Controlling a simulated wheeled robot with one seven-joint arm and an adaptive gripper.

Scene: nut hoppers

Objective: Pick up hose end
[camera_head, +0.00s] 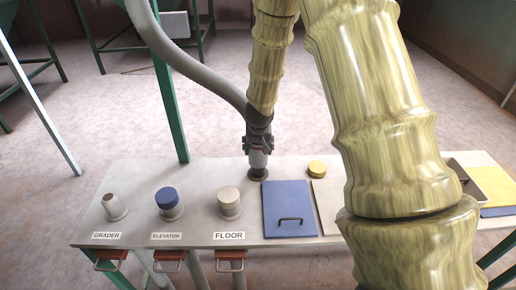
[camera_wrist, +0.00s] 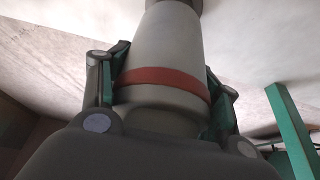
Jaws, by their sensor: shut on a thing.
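The hose end (camera_head: 257,160) is a grey cylinder, seen near the back edge of the table beneath my gripper (camera_head: 258,146). In the wrist view the hose end (camera_wrist: 165,45) is pale grey with a red-brown band, between the fingers of my gripper (camera_wrist: 165,85). My gripper is shut on it from above, one finger on each side. The hose end stands about upright, over a dark round ring on the table; I cannot tell whether it touches. The grey hose (camera_head: 208,78) runs from the upper left to behind my gripper.
The table (camera_head: 140,178) carries a GRADER stub (camera_head: 115,207), a blue-capped ELEVATOR port (camera_head: 168,200) and a cream-capped FLOOR port (camera_head: 229,202). Red handles hang below them. A blue panel (camera_head: 275,195) and a yellow cap (camera_head: 317,167) lie to the right. A green post (camera_head: 172,115) stands behind.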

